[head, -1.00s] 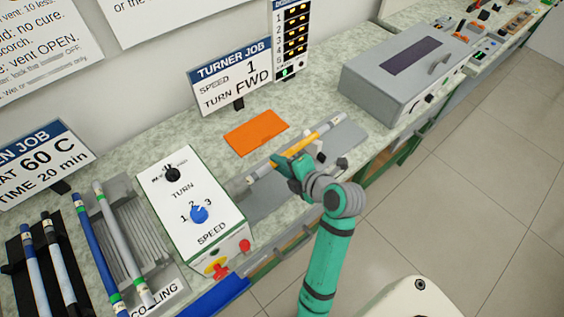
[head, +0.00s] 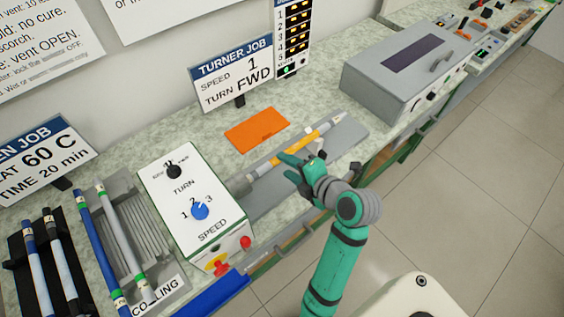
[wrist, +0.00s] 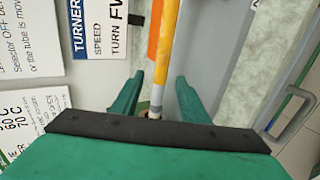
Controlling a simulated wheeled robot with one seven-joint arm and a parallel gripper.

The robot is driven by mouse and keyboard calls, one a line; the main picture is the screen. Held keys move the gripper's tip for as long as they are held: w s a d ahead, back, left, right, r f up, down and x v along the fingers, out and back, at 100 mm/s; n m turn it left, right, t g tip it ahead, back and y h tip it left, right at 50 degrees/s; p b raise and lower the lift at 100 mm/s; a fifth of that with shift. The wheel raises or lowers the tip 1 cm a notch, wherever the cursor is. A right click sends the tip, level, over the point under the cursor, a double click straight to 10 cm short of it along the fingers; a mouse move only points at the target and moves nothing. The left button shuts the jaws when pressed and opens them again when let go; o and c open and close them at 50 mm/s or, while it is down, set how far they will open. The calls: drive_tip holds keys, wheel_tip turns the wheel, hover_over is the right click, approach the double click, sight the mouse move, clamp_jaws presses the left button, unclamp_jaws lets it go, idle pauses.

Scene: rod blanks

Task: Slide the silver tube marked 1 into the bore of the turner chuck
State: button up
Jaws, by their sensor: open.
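A tube with a long yellow-orange middle and silver-grey ends (head: 300,147) lies along the grey plate of the turner. Its left end is at the grey chuck (head: 242,184) on the side of the white turner box (head: 190,205); I cannot tell how deep it sits in the bore. No number on it is readable. My gripper (head: 286,167) is open just in front of the tube. In the wrist view the tube (wrist: 167,45) runs up between the spread fingers (wrist: 160,78), with a gap on each side. The chuck is out of clear sight there.
An orange mat (head: 256,130) lies behind the tube. A cooling rack (head: 158,245) left of the turner holds a blue tube and a silver tube with green bands. A black rack (head: 20,265) holds two more. A grey oven-like box (head: 405,75) stands at the right.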

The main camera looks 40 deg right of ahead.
drive_tip(key=v, duration=0.6)
drive_tip(key=shift+s+r, duration=0.15)
drive_tip(key=shift+s, duration=0.05)
idle(0.4)
